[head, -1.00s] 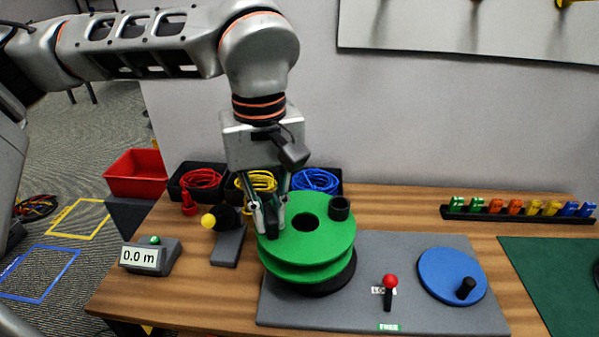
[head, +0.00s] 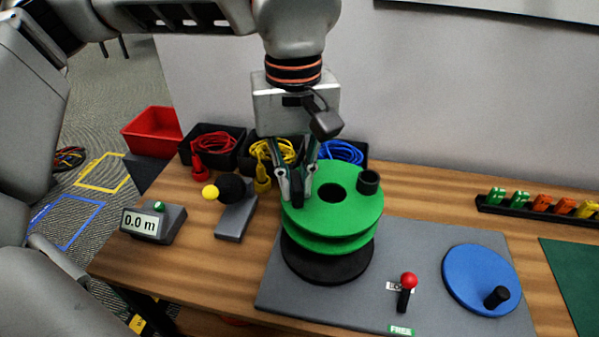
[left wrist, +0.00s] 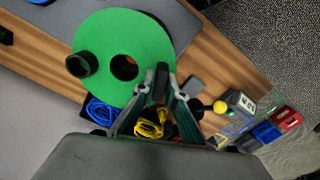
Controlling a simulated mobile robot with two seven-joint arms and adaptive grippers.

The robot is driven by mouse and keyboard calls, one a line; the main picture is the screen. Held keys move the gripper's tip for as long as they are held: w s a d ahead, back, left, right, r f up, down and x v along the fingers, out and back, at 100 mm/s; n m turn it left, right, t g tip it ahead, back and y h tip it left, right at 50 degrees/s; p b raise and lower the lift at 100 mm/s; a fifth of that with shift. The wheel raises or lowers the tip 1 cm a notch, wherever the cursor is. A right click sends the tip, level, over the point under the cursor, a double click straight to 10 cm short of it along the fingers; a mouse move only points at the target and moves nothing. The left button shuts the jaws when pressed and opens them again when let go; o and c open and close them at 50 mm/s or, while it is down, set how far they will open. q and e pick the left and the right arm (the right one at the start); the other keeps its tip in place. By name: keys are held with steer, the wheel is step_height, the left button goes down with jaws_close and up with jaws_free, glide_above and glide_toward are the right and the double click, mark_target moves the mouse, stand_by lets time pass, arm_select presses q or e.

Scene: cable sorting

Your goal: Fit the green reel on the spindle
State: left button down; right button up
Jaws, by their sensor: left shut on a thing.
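The green reel (head: 345,212), with a round centre hole and a black knob (head: 368,181) on top, is over a black round plate (head: 330,268) on the grey board. More of the plate shows below the reel's near edge, and the reel looks raised above it. The spindle is hidden. My left gripper (head: 298,197) points down and is shut on the reel's left part. In the left wrist view the fingers (left wrist: 163,85) meet the green reel (left wrist: 118,38) near its edge, beside the hole. My right gripper is not in view.
The grey board (head: 430,250) also carries a red-knobbed lever (head: 408,281) and a blue disc (head: 478,275). A meter reading 0.0 m (head: 150,222) and a yellow-tipped black device (head: 232,190) stand left. Cable bins (head: 222,160) line the back.

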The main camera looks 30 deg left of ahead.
arm_select(q)
steer(key=shift+f+b, duration=0.75)
steer(key=shift+f, duration=2.95)
steer(key=c, duration=2)
jaws_free()
steer(key=shift+r, duration=0.1)
step_height(320, 180, up, 12)
steer(key=shift+f, duration=0.1)
